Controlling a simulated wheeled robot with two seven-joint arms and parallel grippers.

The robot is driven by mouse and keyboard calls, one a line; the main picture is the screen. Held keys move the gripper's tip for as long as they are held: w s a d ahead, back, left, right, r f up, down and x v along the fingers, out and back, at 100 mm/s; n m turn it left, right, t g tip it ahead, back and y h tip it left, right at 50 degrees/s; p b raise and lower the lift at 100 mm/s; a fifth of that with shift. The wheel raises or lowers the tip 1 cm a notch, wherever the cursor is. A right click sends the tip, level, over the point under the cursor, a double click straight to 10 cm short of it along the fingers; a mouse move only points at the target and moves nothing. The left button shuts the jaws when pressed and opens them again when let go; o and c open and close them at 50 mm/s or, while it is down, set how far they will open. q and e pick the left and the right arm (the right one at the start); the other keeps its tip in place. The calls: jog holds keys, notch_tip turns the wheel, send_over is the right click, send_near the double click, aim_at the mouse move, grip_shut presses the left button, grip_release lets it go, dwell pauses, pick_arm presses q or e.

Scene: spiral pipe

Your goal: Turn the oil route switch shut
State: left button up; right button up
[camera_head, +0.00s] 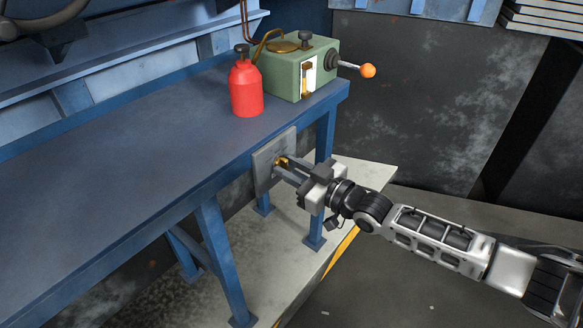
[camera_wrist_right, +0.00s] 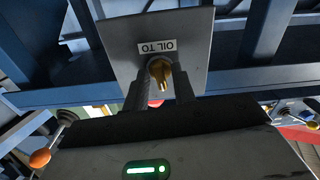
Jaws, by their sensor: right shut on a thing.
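The oil route switch is a small brass knob (camera_head: 281,162) on a grey plate (camera_head: 262,172) fixed to the front side of the bench. In the right wrist view the knob (camera_wrist_right: 161,72) sits below a white label reading "OIL TO" (camera_wrist_right: 158,46). My right gripper (camera_head: 286,168) reaches the plate from the right, with its fingers on either side of the knob, shut on it. In the right wrist view the fingers (camera_wrist_right: 160,95) flank the knob. The fingertips partly hide the knob in the head view. My left gripper is not in view.
A blue bench (camera_head: 120,150) fills the left. On it stand a red bottle (camera_head: 246,90) and a green box (camera_head: 290,70) with an orange-tipped lever (camera_head: 367,71). The floor at the right is open.

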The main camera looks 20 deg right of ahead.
jog(key=shift+m, duration=0.6)
jog(key=o, duration=0.6)
jog(key=shift+o, duration=0.2)
jog(key=v, duration=1.6)
jog(key=s+a+f+m+g+h, duration=0.4)
jog(key=s+a+f+h, duration=0.2)
jog(key=s+a+f, duration=0.4)
notch_tip(320, 180, down, 4)
jog(key=shift+s+r+g+h, duration=0.1)
jog(key=shift+s+g+h, duration=0.25)
jog(key=shift+s, duration=0.3)
